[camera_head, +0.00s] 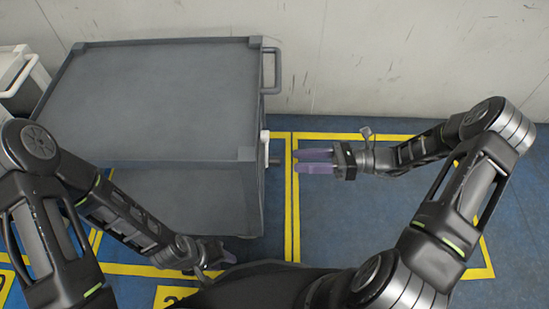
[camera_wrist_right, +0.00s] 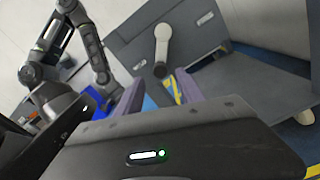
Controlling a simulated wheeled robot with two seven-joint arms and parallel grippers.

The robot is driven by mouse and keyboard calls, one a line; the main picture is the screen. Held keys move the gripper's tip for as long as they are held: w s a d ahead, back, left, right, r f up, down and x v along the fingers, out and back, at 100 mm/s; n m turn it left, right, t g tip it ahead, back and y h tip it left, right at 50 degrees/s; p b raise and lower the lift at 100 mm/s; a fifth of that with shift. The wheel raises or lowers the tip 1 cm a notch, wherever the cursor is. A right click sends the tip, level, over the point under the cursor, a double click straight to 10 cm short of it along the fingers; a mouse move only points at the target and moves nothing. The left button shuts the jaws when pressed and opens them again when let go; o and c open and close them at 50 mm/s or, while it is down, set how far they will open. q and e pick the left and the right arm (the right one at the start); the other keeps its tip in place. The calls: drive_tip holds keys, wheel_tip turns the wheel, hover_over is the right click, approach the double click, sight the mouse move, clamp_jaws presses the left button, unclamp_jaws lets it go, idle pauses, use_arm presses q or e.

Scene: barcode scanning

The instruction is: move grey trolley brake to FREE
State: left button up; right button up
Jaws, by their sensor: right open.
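The grey trolley (camera_head: 160,95) stands at the left in the head view. On its right side a pale plate (camera_head: 264,150) shows with a short grey lever stub (camera_head: 274,160). In the right wrist view the brake lever (camera_wrist_right: 161,45) is pale grey on the trolley's grey side panel (camera_wrist_right: 190,50), its free end pointing down. A small label (camera_wrist_right: 205,19) sits to its right, too small to read. My right gripper (camera_head: 301,160) is open and empty, its purple fingers pointing at the lever with a small gap. My left gripper (camera_head: 212,258) is low in front of the trolley, its fingers unclear.
The trolley's push handle (camera_head: 277,72) sticks out at its far right corner. A white trolley (camera_head: 20,75) stands at the left edge. A scuffed wall (camera_head: 400,60) closes the back. Blue floor (camera_head: 350,215) with yellow lines is free to the right of the grey trolley.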

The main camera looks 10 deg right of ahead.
sight(275, 161)
drive_tip(key=b+x, duration=0.1)
drive_tip(key=x, duration=0.6)
drive_tip(key=shift+w+a, duration=0.1)
drive_tip(key=shift+a, duration=0.3)
clamp_jaws()
idle(1.1)
